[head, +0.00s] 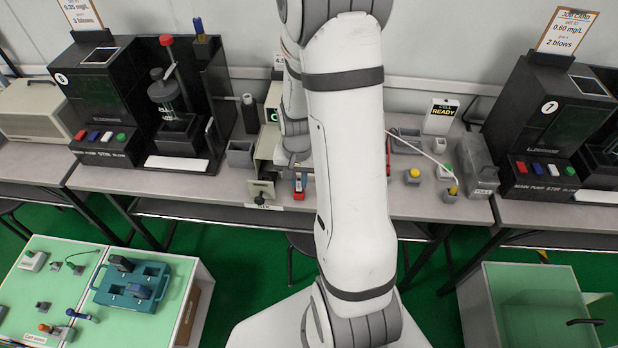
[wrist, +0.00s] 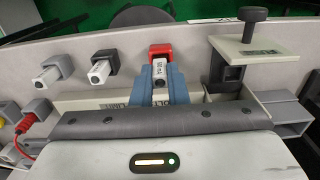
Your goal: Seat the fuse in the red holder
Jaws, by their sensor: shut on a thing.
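The red holder (wrist: 161,48) stands near the bench's edge in the wrist view; in the head view a small red patch of it (head: 299,194) shows beside my arm.
Left of the red holder, two white-ended pieces sit in a grey block (wrist: 47,66) and a dark block (wrist: 102,62). A beige clamp fixture (wrist: 245,55) with a black knob stands close on the right. Black tester stations (head: 112,100) flank the bench.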

